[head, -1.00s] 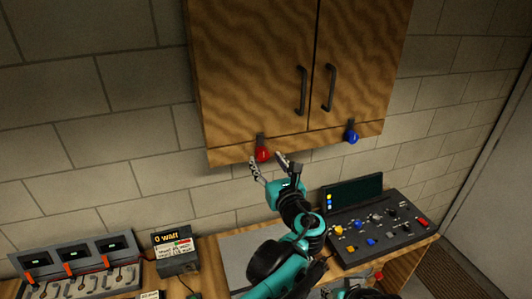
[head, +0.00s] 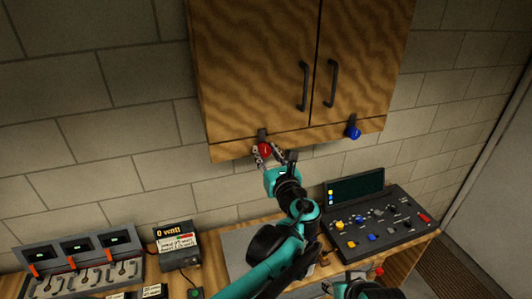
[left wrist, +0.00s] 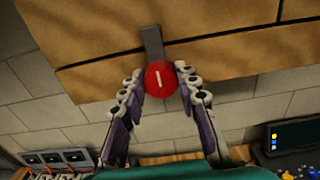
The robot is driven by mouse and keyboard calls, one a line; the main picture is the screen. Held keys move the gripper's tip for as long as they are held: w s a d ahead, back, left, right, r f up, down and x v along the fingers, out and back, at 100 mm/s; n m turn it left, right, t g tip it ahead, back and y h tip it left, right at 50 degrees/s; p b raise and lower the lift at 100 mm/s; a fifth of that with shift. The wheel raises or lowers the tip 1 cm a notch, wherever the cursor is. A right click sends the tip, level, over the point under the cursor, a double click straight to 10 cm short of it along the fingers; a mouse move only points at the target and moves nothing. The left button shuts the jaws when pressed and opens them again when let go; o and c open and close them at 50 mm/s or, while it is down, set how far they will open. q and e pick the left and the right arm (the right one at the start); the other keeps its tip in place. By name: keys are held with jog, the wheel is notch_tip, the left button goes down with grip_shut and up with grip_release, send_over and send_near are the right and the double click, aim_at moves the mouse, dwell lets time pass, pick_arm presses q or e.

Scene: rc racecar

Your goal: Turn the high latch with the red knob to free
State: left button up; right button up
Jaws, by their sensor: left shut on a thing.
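The red knob (head: 264,150) sits at the lower end of a dark latch bar on the bottom edge of the wooden cabinet (head: 255,60), below its left door. It also shows in the left wrist view (left wrist: 160,79), round, with a white upright line on its face. The latch bar (left wrist: 151,43) points up from the knob onto the cabinet front. My left gripper (head: 270,153) is shut on the red knob, with one finger at each side of it. In the left wrist view my left gripper (left wrist: 160,85) has its fingertips against the knob's sides. My right gripper cannot be made out.
A blue knob (head: 353,132) hangs on a similar latch under the right door. Below stand a control console (head: 380,228) with a dark screen, a box reading "0 watt" (head: 177,247), and a switch panel (head: 80,265) on the wooden bench.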

pick_arm(q)
jog(key=shift+n, duration=0.3)
jog(key=n+b, duration=0.2)
jog(key=n, duration=0.1)
jog(key=shift+n, duration=0.4)
jog(key=n+b, duration=0.1)
jog(key=n, duration=0.3)
jog(key=shift+a+f+n, duration=0.1)
jog(key=shift+n, duration=0.2)
jog(key=n+b, duration=0.1)
jog(key=n, duration=0.3)
jog(key=n+b, duration=0.1)
jog(key=n, duration=0.3)
jog(key=shift+s+f+n, duration=0.1)
jog(key=shift+n, duration=0.2)
jog(key=o, duration=1.2)
jog(key=shift+c, duration=0.2)
jog(key=shift+a, duration=0.1)
